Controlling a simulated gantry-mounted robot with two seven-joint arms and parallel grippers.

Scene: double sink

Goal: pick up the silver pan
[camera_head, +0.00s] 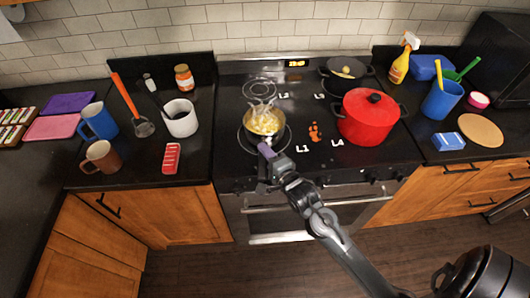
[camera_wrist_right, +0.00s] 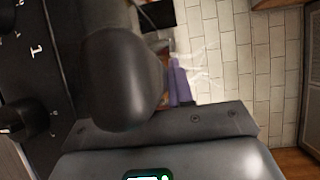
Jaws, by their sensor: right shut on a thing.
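The silver pan (camera_head: 254,137) is over the front left of the black stove, with steaming yellow food in it. Its near side faces my right gripper (camera_head: 267,153), which has come in from the lower right and is shut at the pan's front side, where a handle would be. The handle is mostly hidden by the gripper. I cannot tell whether the pan touches the stove. In the right wrist view a large dark rounded shape blocks much of the picture, with a purple finger part (camera_wrist_right: 179,82) and steam beyond it. My left gripper is out of view.
A red pot (camera_head: 368,118) with a lid stands on the stove to the right, and a black pot (camera_head: 345,75) behind it. A spray bottle (camera_head: 402,62) stands back right.

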